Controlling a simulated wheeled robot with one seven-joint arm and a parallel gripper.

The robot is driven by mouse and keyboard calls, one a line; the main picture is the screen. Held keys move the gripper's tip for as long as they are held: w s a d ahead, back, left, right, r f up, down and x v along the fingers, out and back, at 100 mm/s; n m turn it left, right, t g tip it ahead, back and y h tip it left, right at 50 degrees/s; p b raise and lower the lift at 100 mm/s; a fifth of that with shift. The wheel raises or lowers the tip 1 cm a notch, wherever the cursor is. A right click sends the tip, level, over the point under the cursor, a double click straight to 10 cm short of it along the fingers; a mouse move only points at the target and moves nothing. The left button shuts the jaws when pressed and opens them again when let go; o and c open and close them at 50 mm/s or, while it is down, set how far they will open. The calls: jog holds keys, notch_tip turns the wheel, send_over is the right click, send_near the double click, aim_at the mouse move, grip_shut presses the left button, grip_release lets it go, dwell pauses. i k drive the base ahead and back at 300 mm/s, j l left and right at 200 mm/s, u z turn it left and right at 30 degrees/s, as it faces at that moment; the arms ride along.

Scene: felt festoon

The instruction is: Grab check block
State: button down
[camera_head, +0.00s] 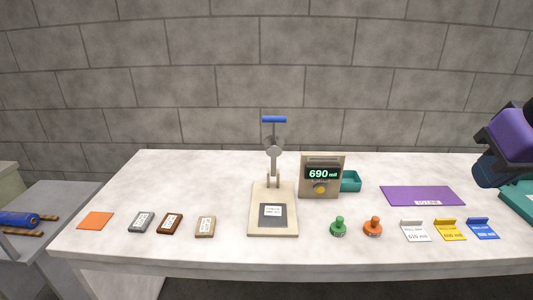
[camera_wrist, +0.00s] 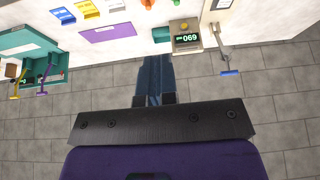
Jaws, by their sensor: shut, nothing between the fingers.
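Three small labelled blocks lie in a row on the left part of the white table: a grey block (camera_head: 141,222), a dark brown block (camera_head: 169,223) and a tan block (camera_head: 205,226). Their labels are too small to read, so I cannot tell which is the check block. My gripper (camera_wrist: 157,60) is shut and empty. In the head view it shows at the right edge, above the table and far from the blocks. The wrist view does not show the blocks.
A press with a blue handle (camera_head: 274,119) stands mid-table beside a display box (camera_head: 320,173) reading 690. Green (camera_head: 338,226) and orange (camera_head: 373,226) knobbed pieces, a purple mat (camera_head: 423,195) and white, yellow (camera_head: 449,230) and blue tags lie right. An orange square (camera_head: 95,221) lies far left.

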aim_at(271, 212)
jog(key=i+j+z, duration=0.15)
jog(key=j, duration=0.15)
jog(key=i+j+z, duration=0.15)
jog(key=j, duration=0.15)
jog(key=i+j+z, duration=0.15)
jog(key=j, duration=0.2)
jog(key=j+z, duration=0.15)
jog(key=j, duration=0.2)
jog(key=i, duration=0.05)
